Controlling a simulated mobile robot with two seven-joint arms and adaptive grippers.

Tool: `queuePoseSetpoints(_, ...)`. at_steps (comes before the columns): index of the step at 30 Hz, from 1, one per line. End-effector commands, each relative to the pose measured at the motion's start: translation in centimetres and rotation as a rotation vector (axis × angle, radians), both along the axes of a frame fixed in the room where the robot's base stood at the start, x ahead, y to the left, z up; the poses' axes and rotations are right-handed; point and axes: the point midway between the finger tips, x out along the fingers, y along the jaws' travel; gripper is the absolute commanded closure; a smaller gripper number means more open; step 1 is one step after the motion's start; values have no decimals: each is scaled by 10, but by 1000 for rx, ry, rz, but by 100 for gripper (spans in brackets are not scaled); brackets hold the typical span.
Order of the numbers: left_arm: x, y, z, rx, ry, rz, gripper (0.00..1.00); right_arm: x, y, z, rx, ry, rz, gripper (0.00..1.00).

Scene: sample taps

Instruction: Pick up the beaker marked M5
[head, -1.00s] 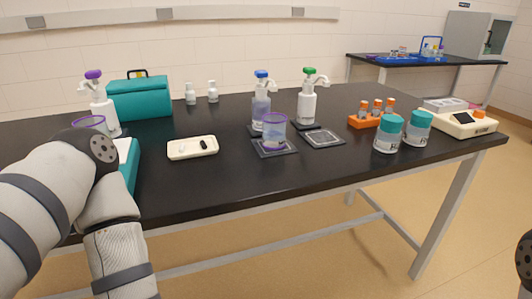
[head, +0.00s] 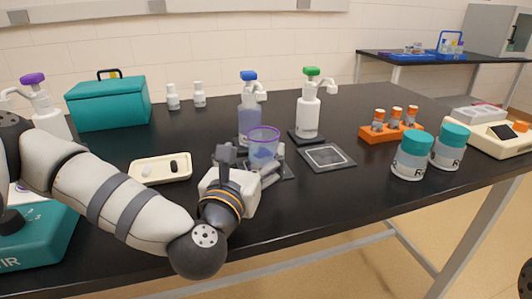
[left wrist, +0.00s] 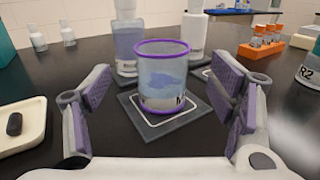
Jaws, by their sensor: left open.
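A clear beaker (head: 263,146) with purple rims and bluish contents stands on a dark square mat (head: 287,171) in front of the blue-topped pump bottle. It also shows in the left wrist view (left wrist: 163,80), upright, with a mark beginning with M partly visible at its lower right; the rest of the mark cannot be read. My left gripper (head: 250,164) is open and low over the table, just in front of the beaker. In the left wrist view its two purple-padded fingers (left wrist: 163,100) stand apart at the left and right of the beaker, not touching it.
Pump bottles with blue (head: 250,100) and green (head: 308,108) tops stand behind the beaker. A cream tray (head: 160,168) lies left of it, and an empty mat (head: 326,157) right. Teal-lidded jars (head: 412,156) and an orange tube rack (head: 390,131) stand farther right.

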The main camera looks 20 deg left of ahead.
Motion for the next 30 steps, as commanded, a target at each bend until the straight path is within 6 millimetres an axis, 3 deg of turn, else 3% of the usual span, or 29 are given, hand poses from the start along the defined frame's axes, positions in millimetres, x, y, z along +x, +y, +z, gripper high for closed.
queuePoseSetpoints(12,69,1,5,2,-1,0,23,4,0,4,0,-13,0,60)
queuePoseSetpoints(21,78,1,4,1,2,-2,23,4,0,3,0,-12,0,60)
queuePoseSetpoints(30,78,1,4,1,2,-1,91,4,0,3,0,-12,0,60)
